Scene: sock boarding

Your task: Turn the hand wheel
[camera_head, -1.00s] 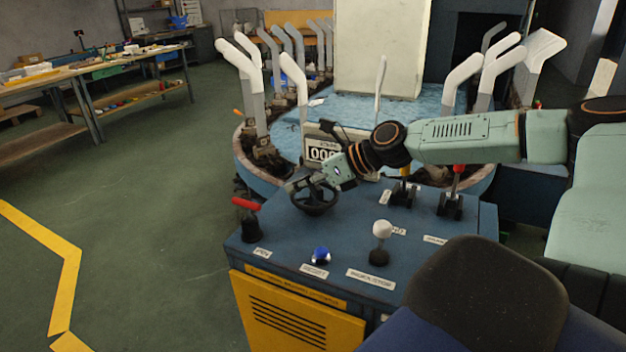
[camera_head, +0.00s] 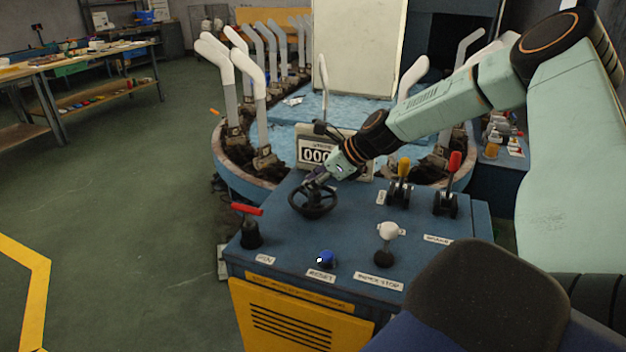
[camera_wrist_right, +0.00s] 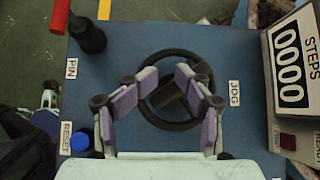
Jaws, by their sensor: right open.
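The hand wheel (camera_head: 313,213) is a dark ring on top of the blue control console (camera_head: 290,240). In the right wrist view the wheel (camera_wrist_right: 170,123) lies below my right gripper (camera_wrist_right: 166,74). The purple-padded fingers are open and spread over the ring, with the dark hub showing between them. In the head view my right gripper (camera_head: 317,178) comes down onto the wheel's far side from the upper right. Whether the fingers touch the rim is unclear. My left gripper is not in view.
A counter (camera_wrist_right: 289,65) reading 0000 stands behind the wheel. A red-handled lever (camera_head: 248,210), a blue button (camera_head: 326,259), a white-knobbed lever (camera_head: 387,232) and yellow and red levers (camera_head: 454,163) surround it. Upright white forms (camera_head: 250,70) stand behind the console.

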